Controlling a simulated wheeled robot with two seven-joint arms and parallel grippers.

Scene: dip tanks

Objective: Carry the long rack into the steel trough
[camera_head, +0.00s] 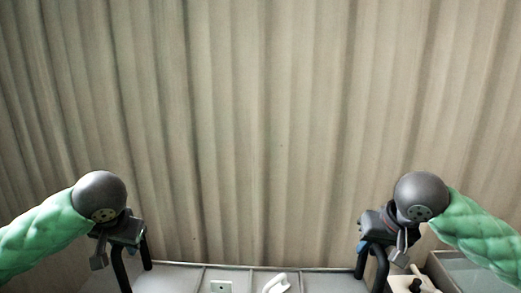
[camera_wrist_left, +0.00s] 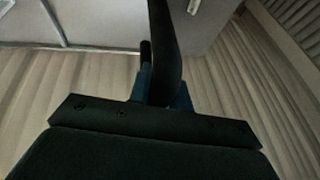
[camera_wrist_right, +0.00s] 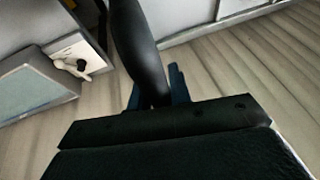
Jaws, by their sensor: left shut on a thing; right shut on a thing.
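My left gripper (camera_head: 122,236) is shut on a thick black bar (camera_head: 120,270), which looks like an end handle of the long rack. My right gripper (camera_head: 374,232) is shut on a matching black bar (camera_head: 379,268) at the right. In the left wrist view the black bar (camera_wrist_left: 165,45) rises from between the blue fingers, and the right wrist view shows the other bar (camera_wrist_right: 133,45) likewise. The rack's body is below the head view. A grey open box (camera_head: 434,264) at the lower right, also in the right wrist view (camera_wrist_right: 45,88), may be the steel trough; I cannot tell.
A pale block with a black knob (camera_head: 412,284) stands beside the grey box. A small pale plate (camera_head: 221,287) and a white handle-like thing (camera_head: 277,284) show at the bottom edge. A grey panelled surface (camera_head: 180,281) runs along the bottom. A beige pleated curtain (camera_head: 260,130) fills the background.

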